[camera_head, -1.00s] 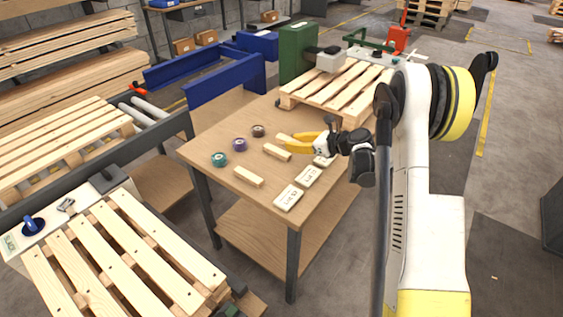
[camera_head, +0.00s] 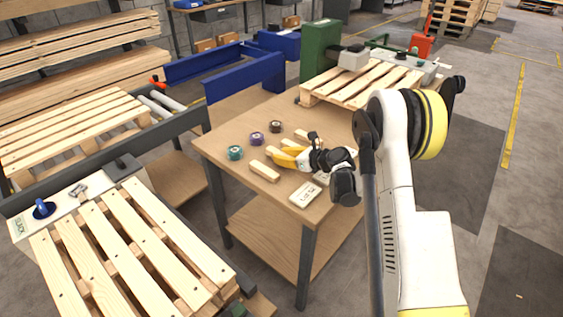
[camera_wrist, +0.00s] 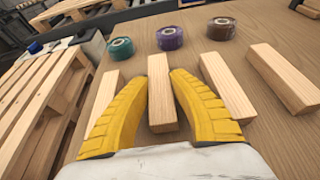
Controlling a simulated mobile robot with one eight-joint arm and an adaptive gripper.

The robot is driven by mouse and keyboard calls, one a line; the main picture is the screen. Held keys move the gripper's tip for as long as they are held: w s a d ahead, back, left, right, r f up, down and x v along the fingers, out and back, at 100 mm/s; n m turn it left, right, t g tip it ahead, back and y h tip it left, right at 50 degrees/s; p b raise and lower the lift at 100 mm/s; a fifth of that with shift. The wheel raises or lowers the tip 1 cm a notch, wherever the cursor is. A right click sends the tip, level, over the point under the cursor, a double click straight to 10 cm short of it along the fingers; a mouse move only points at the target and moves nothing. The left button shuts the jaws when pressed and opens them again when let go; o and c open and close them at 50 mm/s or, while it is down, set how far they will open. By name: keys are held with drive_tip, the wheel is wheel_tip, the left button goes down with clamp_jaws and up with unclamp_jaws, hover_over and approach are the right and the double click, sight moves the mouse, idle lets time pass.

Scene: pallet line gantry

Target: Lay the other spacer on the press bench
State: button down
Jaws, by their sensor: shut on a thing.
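My gripper (camera_head: 280,157) is shut on a pale wooden spacer block (camera_wrist: 160,85), whose far part shows between the yellow fingers (camera_wrist: 160,112) in the wrist view. The held spacer is low over the wooden press bench (camera_head: 219,146); I cannot tell whether it touches the top. A similar block (camera_wrist: 106,98), also in the head view (camera_head: 264,171), lies to its left. Two more blocks, one nearer (camera_wrist: 226,84) and one farther (camera_wrist: 284,76), lie to its right in the wrist view. In the head view my gripper mostly hides the held spacer.
Green (camera_head: 235,152), purple (camera_head: 256,139) and brown (camera_head: 276,127) tape rolls stand beyond the blocks. White labelled pieces (camera_head: 305,195) lie at the bench's front edge, partly behind my arm. A pallet (camera_head: 362,84) lies at the bench's far end by a green machine (camera_head: 320,50). Another pallet (camera_head: 135,250) is front left.

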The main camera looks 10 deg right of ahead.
drive_tip(key=shift+f, duration=0.7)
drive_tip(key=shift+r, duration=0.15)
drive_tip(key=c, duration=1.2)
unclamp_jaws()
drive_tip(key=shift+c, duration=0.2)
